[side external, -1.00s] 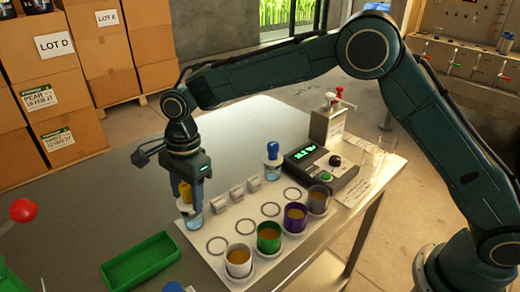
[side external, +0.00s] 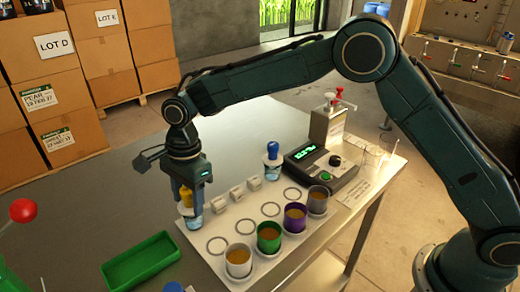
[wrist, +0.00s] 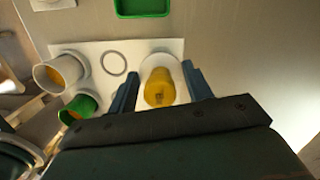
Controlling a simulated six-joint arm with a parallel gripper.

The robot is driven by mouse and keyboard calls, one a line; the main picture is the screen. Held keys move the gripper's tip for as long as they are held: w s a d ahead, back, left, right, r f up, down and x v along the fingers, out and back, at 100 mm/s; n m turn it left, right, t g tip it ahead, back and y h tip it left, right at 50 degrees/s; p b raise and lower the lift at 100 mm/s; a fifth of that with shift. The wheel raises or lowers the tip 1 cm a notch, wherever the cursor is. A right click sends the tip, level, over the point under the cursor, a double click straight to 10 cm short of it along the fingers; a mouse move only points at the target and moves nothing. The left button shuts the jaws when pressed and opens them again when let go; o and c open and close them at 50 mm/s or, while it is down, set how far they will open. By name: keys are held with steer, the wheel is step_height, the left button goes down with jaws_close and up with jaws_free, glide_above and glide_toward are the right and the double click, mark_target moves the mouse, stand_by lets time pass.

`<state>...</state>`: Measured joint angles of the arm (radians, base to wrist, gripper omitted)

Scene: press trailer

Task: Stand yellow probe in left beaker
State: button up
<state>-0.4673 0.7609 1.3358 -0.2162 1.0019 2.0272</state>
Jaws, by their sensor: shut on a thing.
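The yellow probe (side external: 186,196) is upright between the fingers of my gripper (side external: 191,203), which is shut on it. Its yellow body also shows between the fingers in the wrist view (wrist: 160,86). The left beaker (side external: 194,222) is a clear glass at the left end of the white board, directly under the gripper. The probe's lower end is hidden by the fingers and the glass, so I cannot tell how deep it is in the beaker. A blue probe (side external: 272,150) stands in the other beaker (side external: 272,171) to the right.
Several cups, including a green one (side external: 268,238) and a purple one (side external: 294,216), stand along the white board's (side external: 213,265) front. A green tray (side external: 140,262) lies front left. A meter (side external: 320,172) and dispenser (side external: 327,125) stand to the right. The table behind is clear.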

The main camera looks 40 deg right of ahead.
steer(key=o, duration=0.8)
steer(key=shift+w+d+r, duration=0.1)
steer(key=shift+d+r, duration=0.1)
steer(key=shift+r, duration=1.65)
steer(key=shift+s+d+r, duration=0.1)
steer(key=shift+d+r, duration=0.15)
steer(key=shift+r, duration=1.55)
steer(key=shift+w+d+r, duration=0.1)
steer(key=shift+d+r, duration=0.1)
steer(key=shift+r, duration=1.65)
